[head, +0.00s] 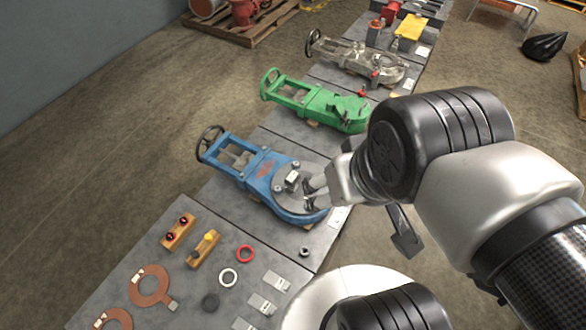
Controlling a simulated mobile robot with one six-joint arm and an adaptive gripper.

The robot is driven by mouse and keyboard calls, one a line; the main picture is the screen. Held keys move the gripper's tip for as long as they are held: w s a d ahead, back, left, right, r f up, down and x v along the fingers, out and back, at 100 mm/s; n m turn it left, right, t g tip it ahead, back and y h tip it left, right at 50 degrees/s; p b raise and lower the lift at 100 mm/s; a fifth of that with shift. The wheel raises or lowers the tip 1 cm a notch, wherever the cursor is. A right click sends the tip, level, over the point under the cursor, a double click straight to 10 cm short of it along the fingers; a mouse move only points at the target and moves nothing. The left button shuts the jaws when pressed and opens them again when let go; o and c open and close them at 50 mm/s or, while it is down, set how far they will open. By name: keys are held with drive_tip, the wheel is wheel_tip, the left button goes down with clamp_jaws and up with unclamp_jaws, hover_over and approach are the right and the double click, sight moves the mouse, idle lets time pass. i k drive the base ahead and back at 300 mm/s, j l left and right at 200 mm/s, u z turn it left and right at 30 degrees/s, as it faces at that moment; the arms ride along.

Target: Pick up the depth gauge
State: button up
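A blue gate valve (262,170) with a black handwheel lies on the grey table. A small silver block-like piece (291,179) sits on its round end; it may be the depth gauge, but it is too small to tell for certain. Whether a finger touches the piece or the valve cannot be told. The far side of the gripper is hidden.
A green valve (318,103) and a grey valve (355,58) lie farther back. Wooden blocks (179,232), a red ring (245,253), a white ring (228,278), copper-coloured gaskets (150,284) and metal plates (276,282) lie in front. A small dark nut-like piece (305,251) is near the table's right edge.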

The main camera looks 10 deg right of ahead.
sight(291, 179)
drive_tip(key=i+l+u, duration=0.1)
drive_tip(key=l, duration=0.25)
drive_tip(key=i+l+u, duration=0.15)
drive_tip(key=l, duration=0.2)
drive_tip(key=i+l+u, duration=0.1)
drive_tip(key=l, duration=0.3)
drive_tip(key=i, duration=0.05)
